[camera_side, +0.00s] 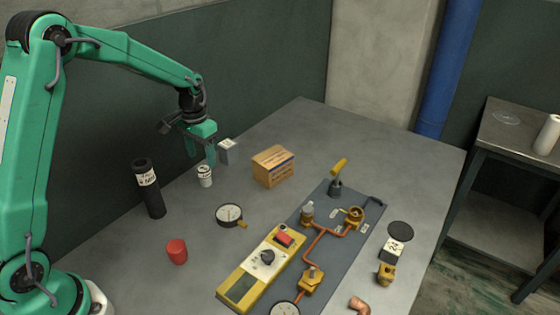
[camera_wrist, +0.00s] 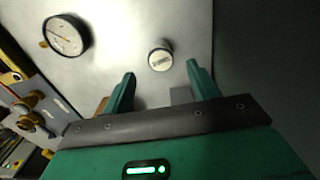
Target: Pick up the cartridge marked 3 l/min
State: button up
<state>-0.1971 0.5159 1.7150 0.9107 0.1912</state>
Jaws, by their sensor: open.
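A small white cylinder (camera_side: 205,177) with a dark band and a label stands upright on the table; it also shows between my fingertips in the wrist view (camera_wrist: 160,59). A taller black cylinder (camera_side: 149,187) with a white label stands left of it. I cannot read either label well enough to tell which is marked 3 l/min. My gripper (camera_side: 203,156) is open, fingers pointing down, close above the white cylinder. In the wrist view my gripper (camera_wrist: 161,68) has nothing between its fingers; the white cylinder lies just beyond the tips.
A grey block (camera_side: 227,152) with a white label is close right of my gripper. A mat with copper pipework (camera_side: 318,240) lies right.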

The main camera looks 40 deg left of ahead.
aim_at(204, 168)
jog(key=shift+f, duration=1.35)
jog(key=shift+f, duration=2.6)
jog(key=c, duration=1.1)
jog(key=shift+r, duration=0.1)
